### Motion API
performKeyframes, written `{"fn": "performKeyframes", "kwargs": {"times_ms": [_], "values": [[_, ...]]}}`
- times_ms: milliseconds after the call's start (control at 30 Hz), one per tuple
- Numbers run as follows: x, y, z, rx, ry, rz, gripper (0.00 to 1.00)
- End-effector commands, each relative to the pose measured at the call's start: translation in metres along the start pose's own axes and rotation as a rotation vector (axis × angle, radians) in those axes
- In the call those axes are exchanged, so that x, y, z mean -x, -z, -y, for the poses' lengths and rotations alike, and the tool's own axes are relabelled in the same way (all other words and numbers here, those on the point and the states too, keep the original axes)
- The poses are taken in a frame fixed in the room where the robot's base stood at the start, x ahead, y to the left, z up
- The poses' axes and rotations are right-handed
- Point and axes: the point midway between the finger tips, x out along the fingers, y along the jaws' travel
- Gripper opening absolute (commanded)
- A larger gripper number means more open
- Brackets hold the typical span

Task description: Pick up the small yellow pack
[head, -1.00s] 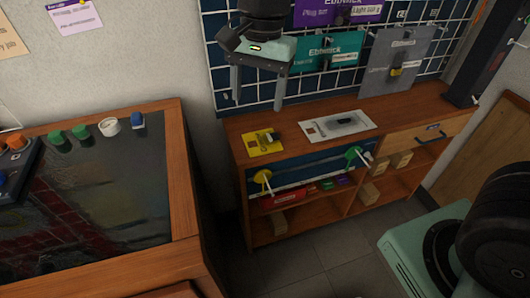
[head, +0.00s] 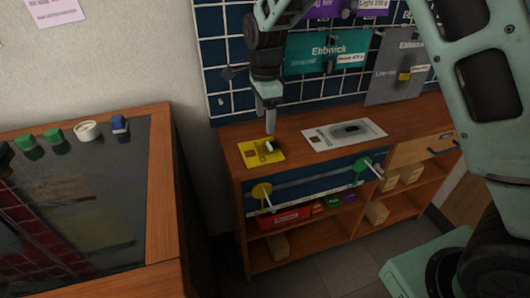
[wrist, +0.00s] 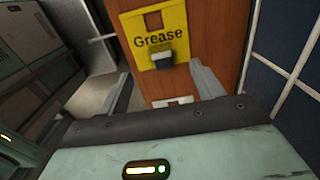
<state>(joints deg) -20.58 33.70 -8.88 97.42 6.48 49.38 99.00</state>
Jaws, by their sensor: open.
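The small yellow pack (head: 250,158) lies on the left end of the wooden cabinet top, with a small dark and pale piece on it. In the wrist view the yellow pack (wrist: 172,22) reads "Grease" and lies beyond my fingertips. My gripper (head: 269,122) points down just above and behind the pack in the head view. In the wrist view my gripper (wrist: 165,78) has its two fingers spread apart with nothing between them. The pack appears apart from the fingers.
A grey-white card (head: 325,134) with a dark piece lies right of the pack. A blue grid panel (head: 222,82) with hanging packs, including a teal Ebbwick pack (head: 305,62), rises behind. A dark-topped bench (head: 110,230) stands at left. Shelves below hold small boxes (head: 280,246).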

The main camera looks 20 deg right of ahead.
Motion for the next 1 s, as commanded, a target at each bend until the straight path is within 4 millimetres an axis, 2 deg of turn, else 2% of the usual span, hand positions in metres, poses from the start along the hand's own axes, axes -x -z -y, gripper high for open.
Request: {"fn": "performKeyframes", "kwargs": {"times_ms": [33, 100, 367, 633, 767, 967, 1000], "values": [[-0.01, 0.0, 0.0, 0.0, -0.003, -0.001, 0.66], [-0.018, 0.0, 0.0, 0.0, -0.002, 0.0, 0.66], [-0.036, 0.0, -0.001, 0.0, -0.003, 0.0, 0.66], [-0.076, 0.0, 0.0, 0.0, -0.002, 0.0, 0.66], [-0.083, 0.0, 0.0, 0.001, -0.001, 0.001, 0.66], [-0.083, 0.0, 0.0, 0.001, 0.0, 0.001, 0.66], [-0.083, 0.0, 0.0, 0.001, 0.0, 0.001, 0.61]]}}
